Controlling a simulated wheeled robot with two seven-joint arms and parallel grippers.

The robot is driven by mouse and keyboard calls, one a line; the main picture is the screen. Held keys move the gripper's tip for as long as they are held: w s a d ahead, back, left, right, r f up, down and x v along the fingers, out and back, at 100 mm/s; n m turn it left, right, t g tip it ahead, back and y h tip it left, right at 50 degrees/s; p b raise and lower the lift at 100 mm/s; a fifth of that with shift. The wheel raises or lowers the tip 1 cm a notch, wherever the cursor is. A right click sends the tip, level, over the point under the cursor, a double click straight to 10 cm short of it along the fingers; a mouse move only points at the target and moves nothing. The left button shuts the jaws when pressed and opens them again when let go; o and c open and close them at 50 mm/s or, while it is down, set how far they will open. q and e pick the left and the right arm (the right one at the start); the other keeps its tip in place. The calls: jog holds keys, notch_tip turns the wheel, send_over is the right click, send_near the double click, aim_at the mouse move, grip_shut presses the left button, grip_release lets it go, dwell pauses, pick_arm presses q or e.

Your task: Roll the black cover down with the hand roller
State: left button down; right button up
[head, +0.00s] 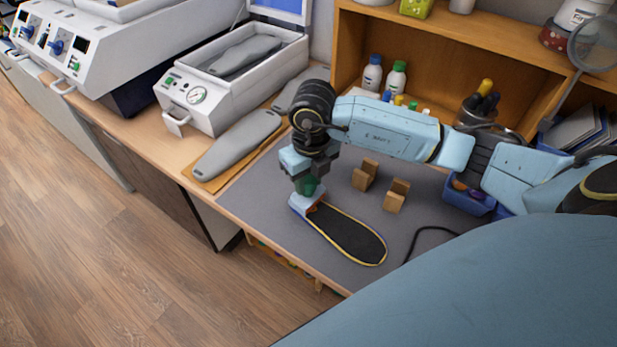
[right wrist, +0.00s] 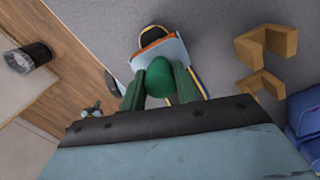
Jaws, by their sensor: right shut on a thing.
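The insole with its black cover (head: 350,236) and yellow edge lies on the grey mat in the head view. My right gripper (head: 308,184) is shut on the green handle of the hand roller (head: 306,200), at the insole's far left end. In the right wrist view the green handle (right wrist: 159,77) sits between the fingers, with the roller's pale head beyond it. The roller is over or on that end; I cannot tell whether it touches the cover. An orange-brown patch (right wrist: 152,36) shows beside the roller head. My left gripper is not in view.
Two wooden blocks (head: 396,195) stand on the grey mat (head: 262,205) right of the roller. Grey insole forms lie behind, near a white machine (head: 225,85). The mat left of the insole is clear.

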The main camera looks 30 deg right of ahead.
jog(key=shift+f+b, duration=0.85)
jog(key=shift+b, duration=0.05)
dwell(1.7)
jog(key=shift+s, duration=0.1)
